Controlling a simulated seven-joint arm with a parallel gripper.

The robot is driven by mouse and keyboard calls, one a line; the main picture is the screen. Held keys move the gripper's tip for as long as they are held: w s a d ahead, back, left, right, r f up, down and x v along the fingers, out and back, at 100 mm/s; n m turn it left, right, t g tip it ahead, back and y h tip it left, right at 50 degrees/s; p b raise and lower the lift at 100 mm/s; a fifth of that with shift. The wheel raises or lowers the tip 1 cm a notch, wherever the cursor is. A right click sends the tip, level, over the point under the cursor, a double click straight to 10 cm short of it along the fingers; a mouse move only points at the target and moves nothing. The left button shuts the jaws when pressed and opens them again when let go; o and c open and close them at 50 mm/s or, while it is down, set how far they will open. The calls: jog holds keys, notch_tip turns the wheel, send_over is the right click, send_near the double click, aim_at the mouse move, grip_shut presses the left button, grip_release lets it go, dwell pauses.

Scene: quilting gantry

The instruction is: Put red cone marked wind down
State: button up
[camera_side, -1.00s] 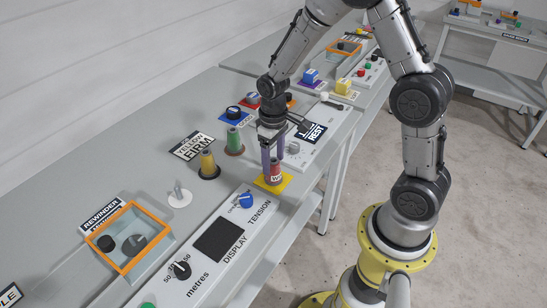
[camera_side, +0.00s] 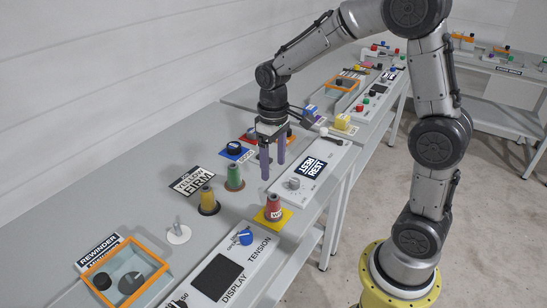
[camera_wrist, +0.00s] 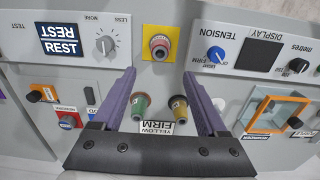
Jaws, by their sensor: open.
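The red cone (camera_side: 273,207) stands upright on a yellow square pad (camera_side: 260,219) beside the tension panel. In the wrist view the red cone (camera_wrist: 160,44) sits on the yellow pad (camera_wrist: 146,56), ahead of the fingertips; its writing is too small to read. My gripper (camera_side: 272,170) is open and empty, with its two purple fingers pointing down, above the bench and clear of the cone. In the wrist view my gripper (camera_wrist: 158,71) shows nothing held between the fingers.
A green cone (camera_side: 234,178) and a yellow cone (camera_side: 207,201) stand near the "YELLOW FIRM" sign (camera_side: 192,181). A REST sign (camera_side: 311,168) and dial lie right of the gripper. The orange-rimmed rewinder box (camera_side: 162,254) is at the front left.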

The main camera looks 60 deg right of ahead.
jog(key=s+a+r+t, duration=0.2)
jog(key=s+r, duration=0.3)
jog(key=s, duration=0.4)
jog(key=s+a+r+t, duration=0.2)
jog(key=s+r+t, duration=0.1)
jog(key=s, duration=0.6)
jog(key=shift+s+a+r+t, duration=0.25)
jog(key=shift+s+r+t, duration=0.05)
jog(key=shift+r, duration=0.55)
